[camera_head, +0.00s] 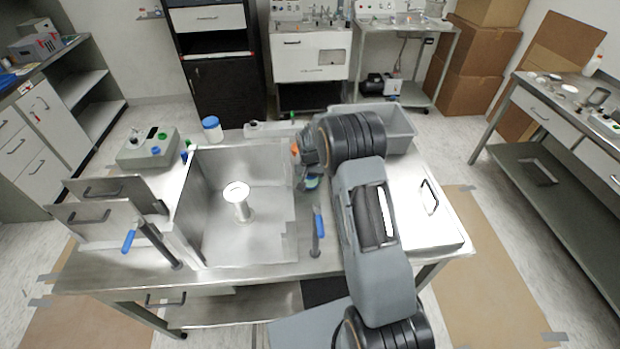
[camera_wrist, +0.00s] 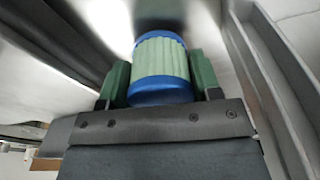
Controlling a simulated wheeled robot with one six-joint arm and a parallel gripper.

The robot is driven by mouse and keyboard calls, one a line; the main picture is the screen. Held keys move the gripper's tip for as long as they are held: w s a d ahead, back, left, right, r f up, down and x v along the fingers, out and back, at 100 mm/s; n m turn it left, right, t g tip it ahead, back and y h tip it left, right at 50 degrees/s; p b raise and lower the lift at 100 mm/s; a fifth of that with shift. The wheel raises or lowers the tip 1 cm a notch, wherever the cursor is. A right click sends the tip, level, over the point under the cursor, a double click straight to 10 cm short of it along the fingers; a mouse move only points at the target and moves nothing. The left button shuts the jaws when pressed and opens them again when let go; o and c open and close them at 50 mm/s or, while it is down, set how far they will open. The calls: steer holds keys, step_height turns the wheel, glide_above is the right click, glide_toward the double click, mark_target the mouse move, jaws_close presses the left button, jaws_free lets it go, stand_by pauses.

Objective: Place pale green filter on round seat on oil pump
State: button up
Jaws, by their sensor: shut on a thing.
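The pale green filter (camera_wrist: 160,58), ribbed with blue ends, is between the green fingers of my gripper (camera_wrist: 160,76) in the wrist view. My gripper is shut on its sides. In the head view, a small blue-green part of the filter (camera_head: 312,182) shows below my wrist, beside the right wall of the open metal box; my arm hides most of the gripper. I cannot tell for sure which thing is the oil pump. A black and white machine (camera_head: 376,86) sits low under the back table; its round seat cannot be made out.
The open metal box (camera_head: 190,200) on the steel bench holds a short white post (camera_head: 240,205). A grey bin (camera_head: 400,125) and a flat handled panel (camera_head: 410,200) lie right.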

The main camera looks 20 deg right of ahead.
steer(key=shift+f, duration=0.5)
steer(key=shift+f, duration=0.1)
steer(key=o, duration=1)
